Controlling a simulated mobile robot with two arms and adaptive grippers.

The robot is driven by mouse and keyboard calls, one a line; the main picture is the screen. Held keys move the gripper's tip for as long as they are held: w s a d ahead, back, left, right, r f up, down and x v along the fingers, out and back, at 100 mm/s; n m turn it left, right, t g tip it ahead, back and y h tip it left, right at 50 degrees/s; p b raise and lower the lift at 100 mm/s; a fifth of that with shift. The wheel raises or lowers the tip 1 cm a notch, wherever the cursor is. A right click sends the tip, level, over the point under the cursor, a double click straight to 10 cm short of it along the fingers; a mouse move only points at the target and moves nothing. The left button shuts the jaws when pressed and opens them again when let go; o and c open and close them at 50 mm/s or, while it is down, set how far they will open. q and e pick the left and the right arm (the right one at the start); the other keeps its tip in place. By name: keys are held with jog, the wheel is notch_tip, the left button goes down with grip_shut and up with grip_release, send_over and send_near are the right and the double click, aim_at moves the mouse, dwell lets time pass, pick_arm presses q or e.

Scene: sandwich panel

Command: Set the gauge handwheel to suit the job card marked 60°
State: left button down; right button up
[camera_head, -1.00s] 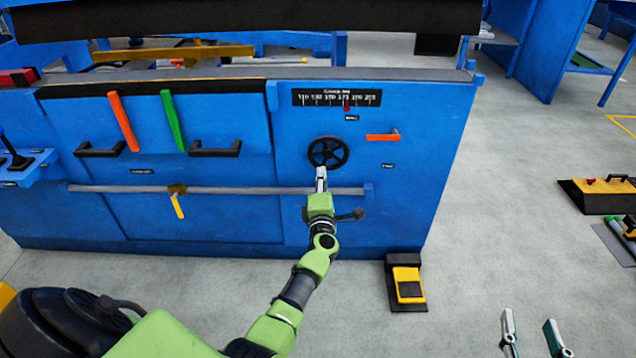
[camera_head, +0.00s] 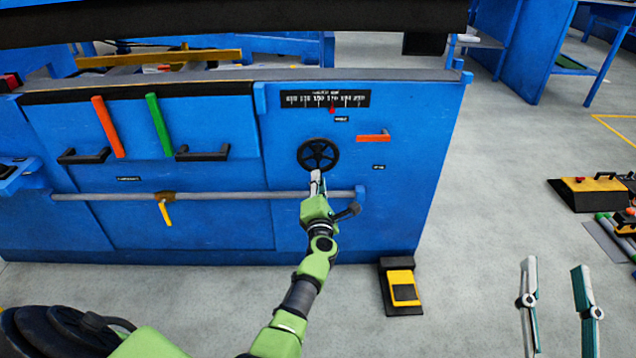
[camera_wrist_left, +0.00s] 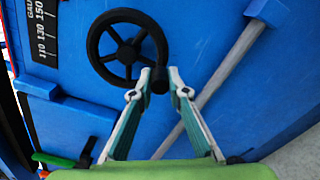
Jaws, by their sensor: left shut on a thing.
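The black spoked handwheel (camera_head: 318,156) is on the right part of the blue panel. Above it is the dark gauge scale (camera_head: 290,100) with a red pointer (camera_head: 332,110) a little right of its middle; its digits are too small to read surely. My left gripper (camera_head: 317,176) is shut on the lower rim of the wheel. In the left wrist view, its fingertips (camera_wrist_left: 160,80) close around a dark knob at the rim of the handwheel (camera_wrist_left: 103,44), and part of the scale (camera_wrist_left: 42,40) shows. My right gripper (camera_head: 555,265) is open and empty at lower right. No 60° card is readable.
An orange handle (camera_head: 370,137) sticks out right of the wheel. A grey rail (camera_head: 230,196) runs below it. Orange (camera_head: 108,127) and green (camera_head: 158,125) levers are at left. A yellow-black pedal (camera_head: 402,290) stands on the floor. Floor to the right is partly clear.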

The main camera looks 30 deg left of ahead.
pick_arm(q)
jog(key=shift+f, duration=0.15)
jog(key=c, duration=2)
grip_release()
jog(key=shift+o, duration=0.2)
